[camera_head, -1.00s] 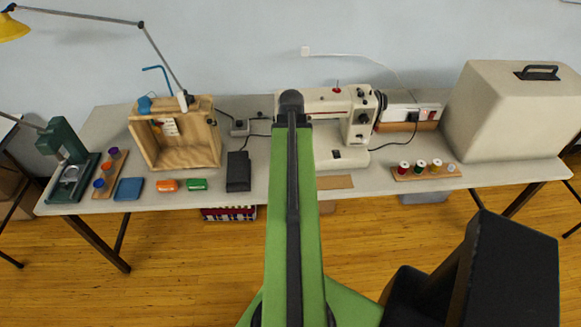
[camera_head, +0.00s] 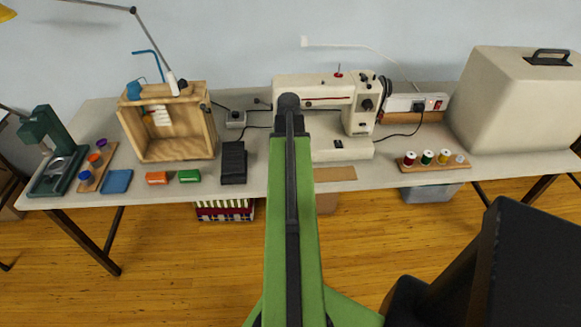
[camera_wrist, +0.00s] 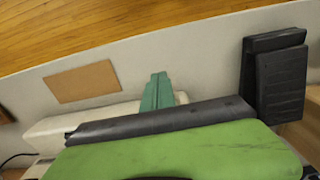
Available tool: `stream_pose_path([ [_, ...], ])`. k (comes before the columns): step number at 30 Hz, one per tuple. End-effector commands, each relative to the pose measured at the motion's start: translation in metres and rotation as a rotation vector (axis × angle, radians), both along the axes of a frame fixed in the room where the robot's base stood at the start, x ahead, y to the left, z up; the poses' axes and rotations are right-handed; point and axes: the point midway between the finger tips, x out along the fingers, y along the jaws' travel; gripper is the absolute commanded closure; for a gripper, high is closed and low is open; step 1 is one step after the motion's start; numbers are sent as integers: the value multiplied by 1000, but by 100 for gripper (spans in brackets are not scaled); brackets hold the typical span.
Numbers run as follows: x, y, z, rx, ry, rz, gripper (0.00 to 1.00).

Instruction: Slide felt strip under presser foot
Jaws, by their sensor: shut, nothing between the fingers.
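The cream sewing machine (camera_head: 362,102) stands on the table behind my green arm. Its needle end and presser foot are hidden by the arm. A flat tan rectangle (camera_head: 335,173) lies at the table's front edge before the machine; it also shows in the wrist view (camera_wrist: 80,82). I cannot tell whether it is the felt strip, and no other strip is plain to see. My gripper (camera_wrist: 158,90) shows in the wrist view as two teal fingers, shut and empty, between the tan piece and the black pedal (camera_wrist: 275,75). In the head view the arm hides it.
An open wooden box (camera_head: 170,125), small coloured blocks and a green press (camera_head: 52,145) stand at the left. A spool rack (camera_head: 435,162) and large beige case (camera_head: 515,100) stand at the right. The black pedal lies left of my arm. Bins sit under the table.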

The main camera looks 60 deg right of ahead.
Motion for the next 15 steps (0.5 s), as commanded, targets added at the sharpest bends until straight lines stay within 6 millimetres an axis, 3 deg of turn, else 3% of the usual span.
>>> stream_pose_path([
  [11,4,-4,0,0,0,1,100],
  [15,12,-17,0,0,0,1,100],
])
